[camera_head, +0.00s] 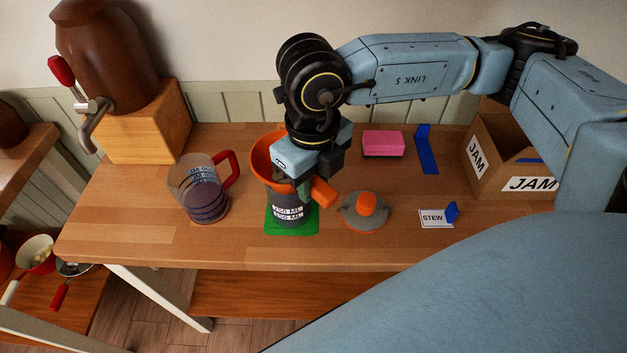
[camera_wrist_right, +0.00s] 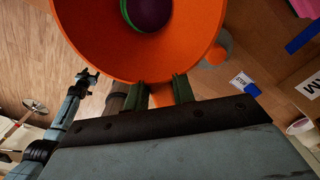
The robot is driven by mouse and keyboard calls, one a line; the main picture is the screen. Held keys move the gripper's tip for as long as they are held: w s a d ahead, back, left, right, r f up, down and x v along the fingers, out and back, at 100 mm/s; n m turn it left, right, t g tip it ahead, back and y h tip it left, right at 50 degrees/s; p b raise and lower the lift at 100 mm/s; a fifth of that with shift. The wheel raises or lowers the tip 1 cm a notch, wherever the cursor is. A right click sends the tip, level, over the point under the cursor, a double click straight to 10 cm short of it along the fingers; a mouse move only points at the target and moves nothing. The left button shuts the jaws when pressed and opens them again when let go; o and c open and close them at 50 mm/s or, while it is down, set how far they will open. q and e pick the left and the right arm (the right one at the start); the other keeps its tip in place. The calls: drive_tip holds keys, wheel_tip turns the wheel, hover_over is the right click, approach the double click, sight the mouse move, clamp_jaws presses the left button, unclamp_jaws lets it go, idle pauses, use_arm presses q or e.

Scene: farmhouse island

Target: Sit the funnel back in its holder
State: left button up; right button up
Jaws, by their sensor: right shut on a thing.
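My right gripper (camera_head: 300,185) is shut on the orange funnel (camera_head: 262,155), at its handle side. The funnel's wide bowl also fills the top of the right wrist view (camera_wrist_right: 90,25), with the gripper (camera_wrist_right: 158,92) at its rim. In the head view the funnel is over a grey jar (camera_head: 290,222) with volume labels, standing on a green mat (camera_head: 272,228). Through the funnel's opening I see a green ring and dark purple. Whether the funnel touches the jar is hidden. I cannot pick out the funnel's holder. My left gripper (camera_wrist_right: 88,75) shows small in the wrist view.
A measuring jug (camera_head: 195,190) with purple contents stands to the left. A grey lid with an orange knob (camera_head: 366,212), a STEW card (camera_head: 435,218), a pink block (camera_head: 384,142), a blue piece (camera_head: 426,150) and a JAM box (camera_head: 490,178) are to the right.

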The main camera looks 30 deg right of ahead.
drive_tip(key=shift+r+p, duration=1.45)
drive_tip(key=shift+r, duration=1.45)
drive_tip(key=w+m+p, duration=0.1)
drive_tip(key=w, duration=0.2)
drive_tip(key=w+f+m+p, duration=0.1)
drive_tip(key=w+m, duration=0.1)
drive_tip(key=w, duration=0.1)
drive_tip(key=w+d+m+p, duration=0.1)
drive_tip(key=w, duration=0.2)
drive_tip(key=shift+w+f+m, duration=0.35)
drive_tip(key=shift+f+m, duration=0.05)
drive_tip(key=w+d+f+m+p, duration=0.2)
drive_tip(key=w+d+f+m, duration=0.1)
drive_tip(key=w, duration=0.3)
drive_tip(key=shift+w+d+f+m+g, duration=0.2)
drive_tip(key=shift+d+f+m+g, duration=0.1)
drive_tip(key=shift+m, duration=0.3)
drive_tip(key=shift+f+b, duration=1.6)
drive_tip(key=shift+f, duration=0.8)
